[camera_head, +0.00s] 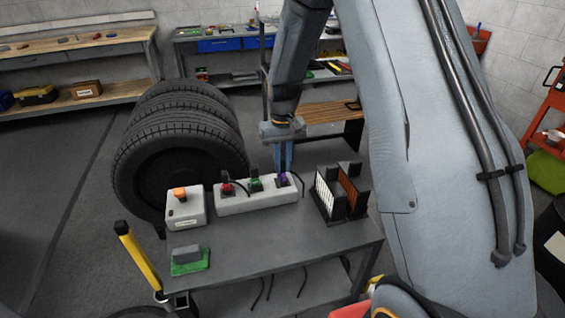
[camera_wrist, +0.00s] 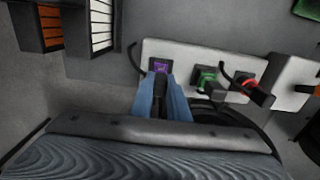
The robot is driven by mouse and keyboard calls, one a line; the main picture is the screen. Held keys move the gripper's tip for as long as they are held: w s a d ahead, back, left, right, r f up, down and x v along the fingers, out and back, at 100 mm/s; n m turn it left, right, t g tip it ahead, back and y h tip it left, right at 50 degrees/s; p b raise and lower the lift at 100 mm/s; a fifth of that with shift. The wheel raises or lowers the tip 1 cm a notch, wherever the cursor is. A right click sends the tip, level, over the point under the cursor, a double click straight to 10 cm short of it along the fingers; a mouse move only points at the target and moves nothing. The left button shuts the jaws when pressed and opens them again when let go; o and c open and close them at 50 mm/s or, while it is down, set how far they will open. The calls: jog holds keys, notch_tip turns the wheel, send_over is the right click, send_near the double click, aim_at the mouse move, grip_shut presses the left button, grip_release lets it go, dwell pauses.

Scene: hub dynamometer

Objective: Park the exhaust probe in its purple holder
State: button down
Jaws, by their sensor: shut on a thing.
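The purple holder (camera_head: 282,181) is at the right end of a pale grey holder block (camera_head: 235,202) on the dark table. It also shows in the wrist view (camera_wrist: 160,66), just beyond my fingertips. My gripper (camera_head: 283,165) points down with its blue fingers over this holder. In the wrist view the fingers (camera_wrist: 163,88) are shut on a dark piece, the exhaust probe (camera_wrist: 160,88), which lines up with the purple holder. I cannot tell how deep it sits in the holder. A dark cable curves beside the holder.
Green (camera_head: 256,184) and red (camera_head: 227,186) holders with dark plugs share the block. A grey box with an orange knob (camera_head: 180,193) stands left. A rack with white and orange-brown panels (camera_head: 341,191) stands close on the right. The table's front middle is clear. Tyres (camera_head: 180,150) stand behind.

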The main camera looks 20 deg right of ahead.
jog(key=shift+f, duration=0.2)
jog(key=c, duration=1.6)
grip_release()
jog(key=shift+r, duration=0.15)
notch_tip(320, 180, up, 8)
jog(key=b, duration=0.2)
jog(key=shift+f+b, duration=0.2)
jog(key=shift+b, duration=0.1)
jog(key=shift+t, duration=0.7)
jog(key=s+f, duration=0.1)
jog(key=s, duration=0.6)
jog(key=s+f+b, duration=0.1)
jog(key=s, duration=0.7)
jog(key=s+f+b, duration=0.1)
jog(key=s, duration=0.7)
jog(key=shift+f, duration=0.15)
